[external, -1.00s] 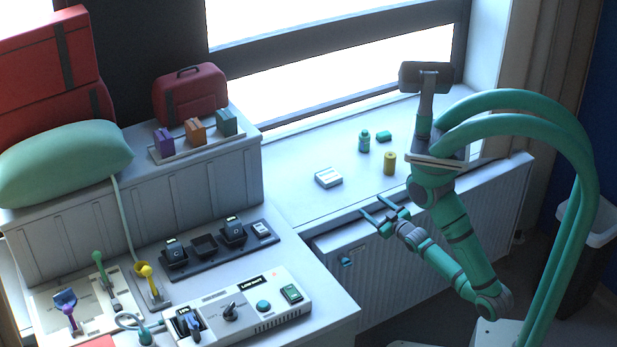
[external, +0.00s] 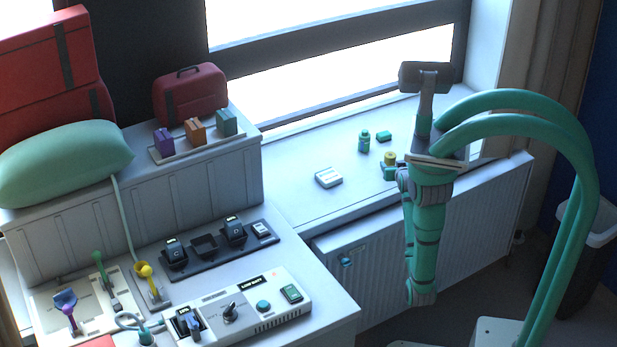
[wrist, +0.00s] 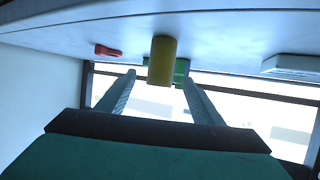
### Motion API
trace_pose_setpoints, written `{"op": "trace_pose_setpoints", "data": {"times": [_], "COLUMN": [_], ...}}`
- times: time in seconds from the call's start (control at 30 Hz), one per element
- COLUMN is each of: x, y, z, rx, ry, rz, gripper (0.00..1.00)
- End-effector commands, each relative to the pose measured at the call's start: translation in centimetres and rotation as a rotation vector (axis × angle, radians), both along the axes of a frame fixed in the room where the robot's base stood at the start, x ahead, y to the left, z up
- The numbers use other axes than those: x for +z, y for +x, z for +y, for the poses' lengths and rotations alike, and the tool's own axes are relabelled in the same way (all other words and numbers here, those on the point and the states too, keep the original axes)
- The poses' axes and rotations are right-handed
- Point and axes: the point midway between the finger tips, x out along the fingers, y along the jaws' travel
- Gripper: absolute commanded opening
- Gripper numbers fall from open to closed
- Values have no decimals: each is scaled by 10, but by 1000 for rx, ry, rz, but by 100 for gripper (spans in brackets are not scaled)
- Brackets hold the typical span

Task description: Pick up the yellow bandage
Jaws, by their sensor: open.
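The yellow bandage (external: 390,157) is a small upright roll on the white window sill. Its lower part is hidden by my gripper (external: 389,170) in the external view. In the wrist view, which looks upside down, the yellow bandage (wrist: 161,60) appears between the two fingertips of my gripper (wrist: 157,79). The fingers are apart, with a gap on each side of the roll. I cannot tell how deep the roll sits between them.
A white box (external: 328,178) lies farther left on the sill (external: 300,207). A small red object (wrist: 107,51) shows in the wrist view.

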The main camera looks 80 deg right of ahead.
Motion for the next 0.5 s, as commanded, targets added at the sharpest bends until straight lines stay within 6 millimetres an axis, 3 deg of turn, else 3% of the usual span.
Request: {"op": "trace_pose_setpoints", "data": {"times": [0.3, 0.5], "x": [-16, -21], "y": [13, 17], "z": [-37, -49], "rx": [-1, -1], "ry": [3, 2], "rz": [-1, 0], "gripper": [60, 60]}}
